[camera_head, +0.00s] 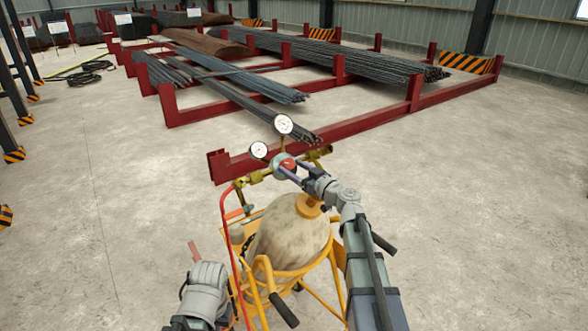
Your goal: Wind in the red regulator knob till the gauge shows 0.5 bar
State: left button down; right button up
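The red regulator knob (288,163) sits on the front of the regulator, on brass fittings above the gas cylinder (290,235). Two round white gauges stand by it: an upper gauge (283,124) and a left gauge (259,150). Their needles are too small to read. My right gripper (292,168) reaches the knob from the lower right, its two fingers apart with the knob between their tips. I cannot tell whether they press on it. My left gripper (197,265) is low on the left, beside the cylinder and away from the knob; its fingers do not show clearly.
A red hose (226,222) runs down left of the cylinder. The cylinder stands in a yellow trolley frame (333,265) with black grips. Behind, a red steel rack (380,123) holds rebar bundles (310,55).

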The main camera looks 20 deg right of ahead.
grip_shut()
jog(key=shift+s+a+m+h, duration=0.15)
jog(key=shift+m+h, duration=0.35)
jog(key=shift+m, duration=0.2)
jog(key=shift+m+t+h, duration=0.5)
jog(key=shift+m+h, duration=0.5)
jog(key=shift+m, duration=0.5)
jog(key=shift+o, duration=1.2)
grip_release()
jog(key=v, duration=0.7)
jog(key=shift+s, duration=0.35)
